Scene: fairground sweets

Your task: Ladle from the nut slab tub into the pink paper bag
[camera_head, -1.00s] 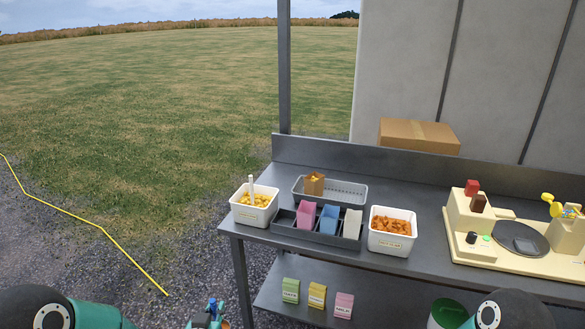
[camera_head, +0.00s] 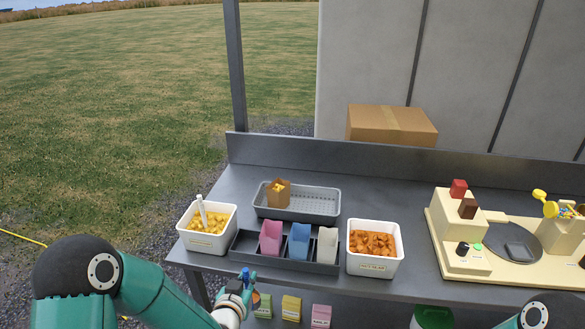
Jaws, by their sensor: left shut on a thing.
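The nut slab tub (camera_head: 373,267) is a white tub of orange-brown pieces at the right end of the bag rack; its label is too small to read surely. The pink paper bag (camera_head: 270,238) stands upright in the left part of the grey rack (camera_head: 322,267), beside a blue bag (camera_head: 300,240) and a white bag (camera_head: 327,245). My left gripper (camera_head: 243,287) is low in front of the table edge, below the pink bag and apart from it. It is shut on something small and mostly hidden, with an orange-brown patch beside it. My right gripper is out of view.
A white tub of yellow pieces (camera_head: 199,243) with a white handle stands at left. A grey tray (camera_head: 322,217) behind the rack holds a filled brown bag (camera_head: 278,193). Coloured packets (camera_head: 291,308) sit on the lower shelf.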

